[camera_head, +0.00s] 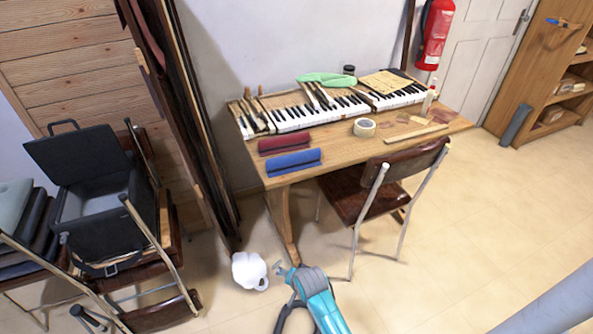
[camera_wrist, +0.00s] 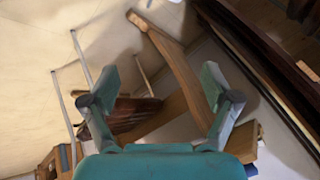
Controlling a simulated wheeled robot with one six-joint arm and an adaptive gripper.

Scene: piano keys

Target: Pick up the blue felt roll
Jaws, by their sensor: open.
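The blue felt roll (camera_head: 293,162) lies on the front left part of the wooden table (camera_head: 345,152), just in front of a dark red felt roll (camera_head: 285,143). My gripper (camera_head: 281,268) is below and in front of the table, low over the floor and well apart from the blue roll. In the wrist view my gripper (camera_wrist: 158,85) is open, with nothing between its two teal fingers. Small blue patches show at the bottom of the wrist view; I cannot tell whether either is the roll.
Piano keys (camera_head: 300,113) and a tape roll (camera_head: 364,127) are on the table. A brown chair (camera_head: 362,195) stands at its front. Stacked chairs with a black case (camera_head: 97,190) are at left. The floor at right (camera_head: 500,200) is largely clear.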

